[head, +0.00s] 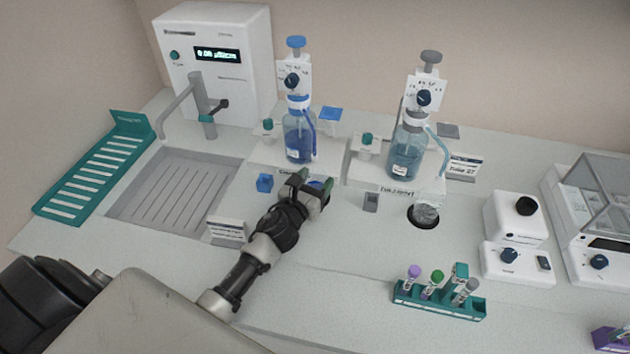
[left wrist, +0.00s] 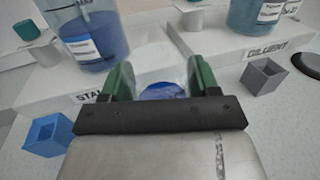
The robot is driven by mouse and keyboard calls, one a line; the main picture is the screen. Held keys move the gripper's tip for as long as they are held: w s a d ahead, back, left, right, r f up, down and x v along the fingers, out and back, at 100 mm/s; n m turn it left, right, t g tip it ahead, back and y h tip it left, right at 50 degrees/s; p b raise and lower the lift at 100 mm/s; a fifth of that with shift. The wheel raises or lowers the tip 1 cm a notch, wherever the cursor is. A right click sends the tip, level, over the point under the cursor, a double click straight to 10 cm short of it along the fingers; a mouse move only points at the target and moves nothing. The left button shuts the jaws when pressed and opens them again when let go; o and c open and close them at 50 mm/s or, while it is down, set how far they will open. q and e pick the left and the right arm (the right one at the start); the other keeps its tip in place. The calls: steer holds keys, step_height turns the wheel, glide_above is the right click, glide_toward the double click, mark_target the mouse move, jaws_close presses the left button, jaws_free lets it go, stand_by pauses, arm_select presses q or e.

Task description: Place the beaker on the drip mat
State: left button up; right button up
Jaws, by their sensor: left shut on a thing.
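My left gripper (head: 312,190) is in front of the left bottle stand, with its green fingers shut on a clear glass beaker, which is hard to make out. In the left wrist view the gripper (left wrist: 160,92) shows a faint glass outline between its fingers. A round blue patch, which I take for the drip mat (left wrist: 163,91), shows between and beyond the fingers. It also shows beside the gripper in the head view (head: 321,184). I cannot tell whether the beaker touches it. Another glass vessel (head: 426,213) stands on a dark disc before the right stand. My right gripper is out of view.
A blue-liquid bottle (head: 299,136) and a paler diluent bottle (head: 406,150) stand on white bases behind. A small blue cup (head: 265,183) and grey cup (head: 371,202) flank the gripper. A tube rack (head: 440,301) is front right; a sink grate (head: 175,195) lies left.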

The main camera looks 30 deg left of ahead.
arm_select(q)
steer(key=shift+f, duration=0.15)
steer(key=o, duration=1)
steer(key=shift+c, duration=0.2)
steer(key=shift+s, duration=0.2)
steer(key=s+b, duration=0.2)
steer(key=s, duration=0.8)
steer(key=shift+s+a, duration=0.1)
steer(key=shift+s, duration=0.3)
steer(key=shift+s+r, duration=0.2)
steer(key=shift+s, duration=0.25)
